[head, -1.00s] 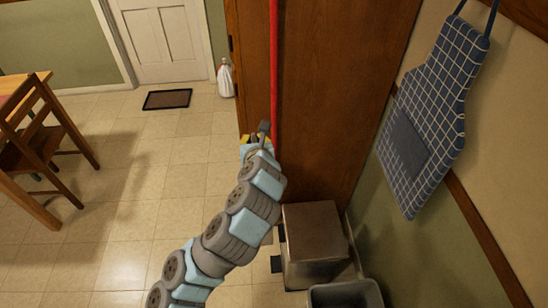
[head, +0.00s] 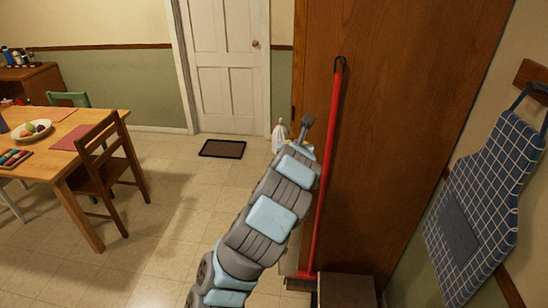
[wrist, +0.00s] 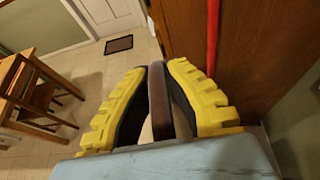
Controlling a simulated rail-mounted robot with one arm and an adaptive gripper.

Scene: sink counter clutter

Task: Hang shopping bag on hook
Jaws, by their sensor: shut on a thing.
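My gripper (head: 303,147) is held in front of the wooden cabinet's left edge, mostly hidden by my arm in the head view. In the wrist view my gripper (wrist: 158,66) has its yellow, black-padded fingers closed around a thin brown strap (wrist: 158,100), which looks like the shopping bag's handle. The bag's body cannot be made out clearly; the arm and fingers hide what is below. No free hook is clear. A wooden rail (head: 530,77) is on the right wall, with a blue checked apron (head: 480,190) hanging from it.
A red broom (head: 330,160) stands upright against the tall wooden cabinet (head: 400,130), close right of my gripper. A brown-topped bin (head: 346,291) is below. A table (head: 60,150) and chair (head: 103,165) are at left. A white bottle-like thing (head: 279,131) stands near the door.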

